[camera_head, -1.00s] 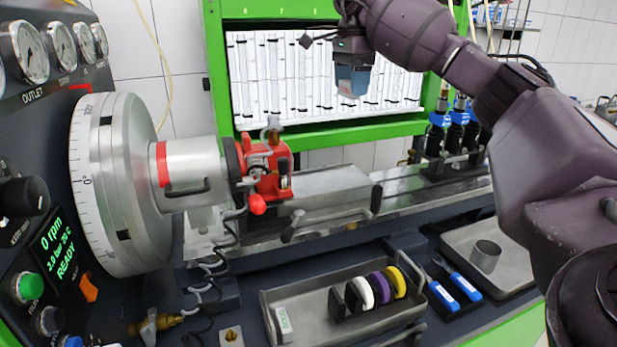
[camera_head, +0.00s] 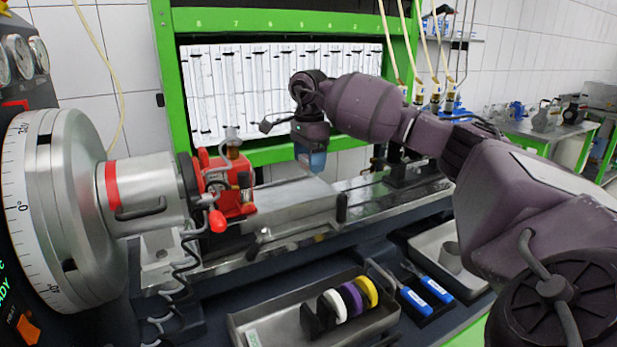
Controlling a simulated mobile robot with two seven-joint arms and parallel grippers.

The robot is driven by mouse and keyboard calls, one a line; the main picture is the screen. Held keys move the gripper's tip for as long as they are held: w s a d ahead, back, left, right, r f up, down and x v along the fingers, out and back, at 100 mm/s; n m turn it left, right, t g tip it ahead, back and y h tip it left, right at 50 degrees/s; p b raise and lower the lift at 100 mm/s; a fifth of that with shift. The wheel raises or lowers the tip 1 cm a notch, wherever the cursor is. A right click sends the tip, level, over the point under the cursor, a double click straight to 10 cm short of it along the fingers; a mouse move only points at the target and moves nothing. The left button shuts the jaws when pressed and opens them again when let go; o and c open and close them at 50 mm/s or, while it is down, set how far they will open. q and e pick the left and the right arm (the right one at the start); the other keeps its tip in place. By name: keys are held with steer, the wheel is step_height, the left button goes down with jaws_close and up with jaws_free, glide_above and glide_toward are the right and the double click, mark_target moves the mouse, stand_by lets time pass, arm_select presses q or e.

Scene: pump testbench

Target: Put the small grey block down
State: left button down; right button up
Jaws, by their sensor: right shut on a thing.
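My right gripper (camera_head: 311,158) hangs downward from the arm that comes in from the right. It is above the flat grey metal bed, in front of the lower green frame beam. It is shut, and a bluish-grey piece shows at its lower end. The small grey block is not clearly visible apart from the fingers; its outline cannot be made out. The gripper's lower end appears clear of the bed. My left gripper is not in view.
A red pump part (camera_head: 228,187) sits left of the gripper, beside the large graduated wheel (camera_head: 60,210). A metal tray (camera_head: 262,318) holds black, white, purple and yellow discs. Another tray (camera_head: 428,240) holds a grey cylinder (camera_head: 449,258). Blue-handled tools (camera_head: 436,289) lie between the trays.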

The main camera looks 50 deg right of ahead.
mark_target(309, 189)
steer(key=shift+f, duration=2.25)
steer(key=shift+f, duration=0.15)
steer(key=o, duration=0.9)
